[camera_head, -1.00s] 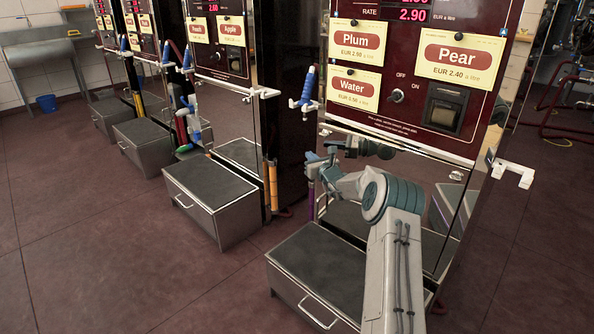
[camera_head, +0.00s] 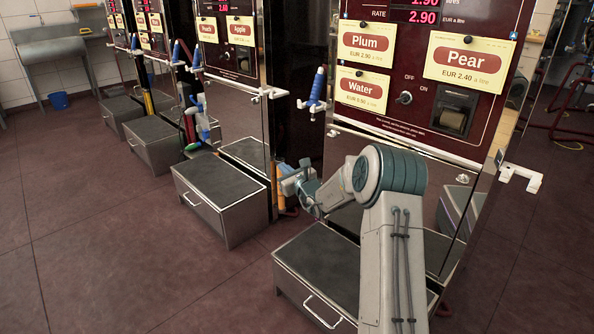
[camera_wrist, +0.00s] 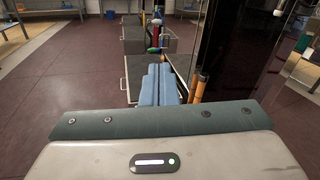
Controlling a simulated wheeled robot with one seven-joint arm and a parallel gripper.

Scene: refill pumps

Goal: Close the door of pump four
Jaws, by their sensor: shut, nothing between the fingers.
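The nearest pump (camera_head: 425,70) has a dark red panel with Plum, Pear and Water labels. Its lower front is a shiny steel door (camera_head: 440,180), partly hidden by my arm. I see no pump number, so I cannot tell which pump is four. The neighbouring pump to the left has a steel door (camera_head: 236,112) with a white handle (camera_head: 270,93) at its upper right. My gripper (camera_head: 286,172) is shut and empty, low in the gap between these two pumps, near an orange tube. In the wrist view its blue fingers (camera_wrist: 158,80) lie together, left of the orange tube (camera_wrist: 200,86).
Steel step boxes stand before the pumps, one (camera_head: 218,195) beyond my gripper and one (camera_head: 318,275) below my arm. A blue-handled nozzle (camera_head: 317,90) hangs beside the nearest pump. Another white handle (camera_head: 520,175) juts out at right. The red floor (camera_head: 90,230) at left is clear.

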